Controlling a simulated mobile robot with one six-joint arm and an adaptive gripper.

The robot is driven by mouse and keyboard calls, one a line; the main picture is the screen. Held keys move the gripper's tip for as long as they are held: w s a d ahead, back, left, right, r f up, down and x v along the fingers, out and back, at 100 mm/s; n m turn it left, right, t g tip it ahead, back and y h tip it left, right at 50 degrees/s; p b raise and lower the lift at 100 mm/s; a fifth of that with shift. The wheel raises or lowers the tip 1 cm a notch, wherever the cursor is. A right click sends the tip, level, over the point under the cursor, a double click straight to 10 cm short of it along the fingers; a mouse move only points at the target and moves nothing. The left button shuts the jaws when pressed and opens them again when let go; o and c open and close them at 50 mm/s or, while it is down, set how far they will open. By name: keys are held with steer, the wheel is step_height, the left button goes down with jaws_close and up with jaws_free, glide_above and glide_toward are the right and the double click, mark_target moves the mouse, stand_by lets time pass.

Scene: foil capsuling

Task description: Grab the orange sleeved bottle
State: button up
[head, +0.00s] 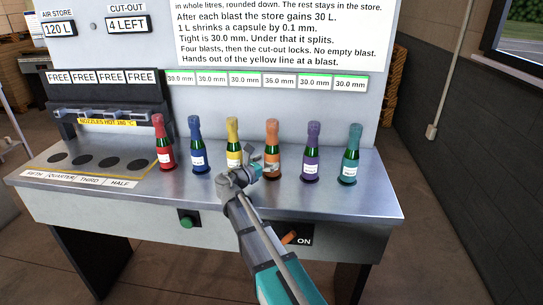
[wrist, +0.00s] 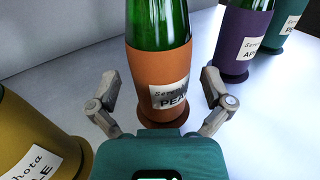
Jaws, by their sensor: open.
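The orange sleeved bottle (head: 272,146) stands upright on the metal bench, between a yellow and a purple bottle. In the wrist view its orange sleeve (wrist: 158,72) and green glass show, with a white label on the right side. My gripper (head: 256,170) is in front of it and hides part of its lower left side in the head view. In the wrist view my gripper (wrist: 160,106) is open, with one finger on each side of the orange sleeve. I cannot tell whether the fingers touch it.
The yellow bottle (head: 233,144) is close on the left and the purple bottle (head: 312,152) on the right. Red (head: 163,145), blue (head: 197,148) and teal (head: 350,157) bottles share the row. A nozzle station (head: 105,112) marked hot stands left, above several dark holes. Bare bench (head: 370,200) lies at front right.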

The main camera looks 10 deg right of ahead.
mark_target(276, 148)
steer(key=shift+x, duration=2.15)
steer(key=c, duration=1.2)
steer(key=shift+r, duration=0.2)
step_height(276, 148, up, 3)
steer(key=p, duration=0.3)
steer(key=s+a+r+p, duration=0.1)
steer(key=s+r+p, duration=0.8)
steer(key=s, duration=0.5)
steer(key=shift+a+r+p, duration=0.2)
steer(key=shift+r+p, duration=0.1)
steer(key=shift+p, duration=0.2)
